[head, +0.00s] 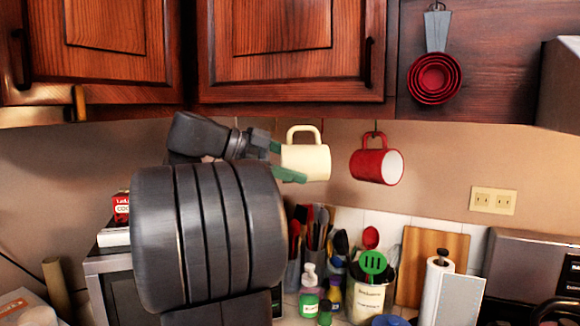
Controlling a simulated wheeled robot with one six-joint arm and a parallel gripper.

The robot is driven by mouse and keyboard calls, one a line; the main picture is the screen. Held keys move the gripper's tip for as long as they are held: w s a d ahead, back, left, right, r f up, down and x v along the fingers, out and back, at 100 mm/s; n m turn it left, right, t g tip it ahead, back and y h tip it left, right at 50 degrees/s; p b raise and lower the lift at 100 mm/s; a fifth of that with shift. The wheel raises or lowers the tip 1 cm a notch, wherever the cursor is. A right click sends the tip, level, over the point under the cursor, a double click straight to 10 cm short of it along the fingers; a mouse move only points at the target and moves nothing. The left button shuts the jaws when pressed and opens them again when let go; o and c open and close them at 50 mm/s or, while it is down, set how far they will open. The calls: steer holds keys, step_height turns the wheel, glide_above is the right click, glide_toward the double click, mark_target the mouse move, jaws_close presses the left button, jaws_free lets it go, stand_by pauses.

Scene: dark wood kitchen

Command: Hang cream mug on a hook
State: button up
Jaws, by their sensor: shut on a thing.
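The cream mug (309,162) is held in the air below the upper cabinets, with its handle pointing up. My gripper (281,163) is shut on the mug from the left, with green fingertips at its left side. A red mug (372,163) hangs to the right by its handle from a hook (375,128) under the cabinet. A thin hook (322,123) shows near the top of the cream mug's handle. I cannot tell whether the handle touches that hook.
Dark wood cabinets (290,85) are just above. Red measuring cups (435,78) hang at the right. Below are a utensil crock (372,298), a cutting board (432,254), a paper towel roll (440,285) and bottles (309,291). The wall between the mugs and counter items is clear.

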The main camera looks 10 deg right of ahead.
steer(key=w+d+f+p, duration=0.1)
steer(key=w+d+p, duration=0.3)
steer(key=w, duration=0.4)
steer(key=shift+w+d, duration=0.3)
steer(key=shift+d, duration=0.55)
steer(key=shift+f, duration=0.1)
stand_by(0.4)
stand_by(0.3)
steer(key=o, duration=1.3)
steer(key=shift+c, duration=0.2)
steer(key=b+v, duration=0.2)
steer(key=v, duration=1.1)
steer(key=shift+a+r, duration=0.2)
steer(key=shift+a, duration=0.15)
